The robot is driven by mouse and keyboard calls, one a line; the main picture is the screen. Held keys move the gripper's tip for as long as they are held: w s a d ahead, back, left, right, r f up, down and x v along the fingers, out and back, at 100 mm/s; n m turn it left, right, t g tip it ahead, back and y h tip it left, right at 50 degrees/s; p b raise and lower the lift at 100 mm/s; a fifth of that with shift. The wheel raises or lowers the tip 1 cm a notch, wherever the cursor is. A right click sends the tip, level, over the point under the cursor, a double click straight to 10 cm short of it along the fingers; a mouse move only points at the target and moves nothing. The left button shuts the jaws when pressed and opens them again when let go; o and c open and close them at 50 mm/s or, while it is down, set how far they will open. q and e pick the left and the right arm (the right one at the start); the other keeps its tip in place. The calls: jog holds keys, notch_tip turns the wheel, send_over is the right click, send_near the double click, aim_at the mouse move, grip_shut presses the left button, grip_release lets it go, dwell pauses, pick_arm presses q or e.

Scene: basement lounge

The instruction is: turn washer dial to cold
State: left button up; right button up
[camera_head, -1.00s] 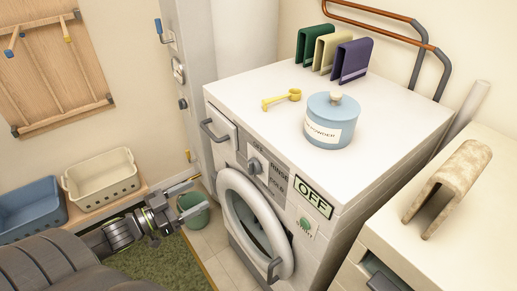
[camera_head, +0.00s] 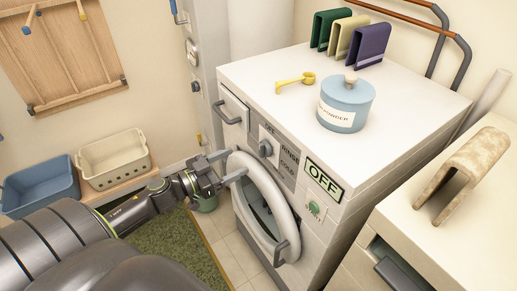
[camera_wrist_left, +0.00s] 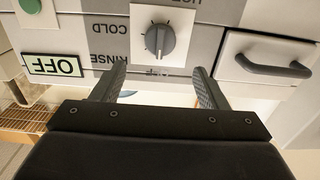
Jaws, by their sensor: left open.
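The washer (camera_head: 345,90) is white, with a grey round dial (camera_head: 265,148) on its front panel. The words OFF, RINSE and COLD stand around the dial. In the left wrist view the panel appears upside down, and the dial (camera_wrist_left: 160,41) has a pale mark on its lower half there. A green display (camera_head: 323,180) on the washer reads OFF. My left gripper (camera_head: 229,166) is open and empty in front of the panel, left of and below the dial. In the left wrist view its fingers (camera_wrist_left: 160,74) are apart, with the dial beyond the gap, untouched.
The round door (camera_head: 268,190) sits below the panel, close to my left gripper. A drawer handle (camera_head: 230,108) is left of the dial. A blue powder jar (camera_head: 345,104) and a yellow scoop (camera_head: 294,83) stand on top.

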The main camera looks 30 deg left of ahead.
aim_at(260, 150)
pick_arm(q)
jog(key=p+x, duration=0.3)
jog(key=x, duration=0.6)
jog(key=shift+p, duration=0.35)
jog(key=c, duration=1)
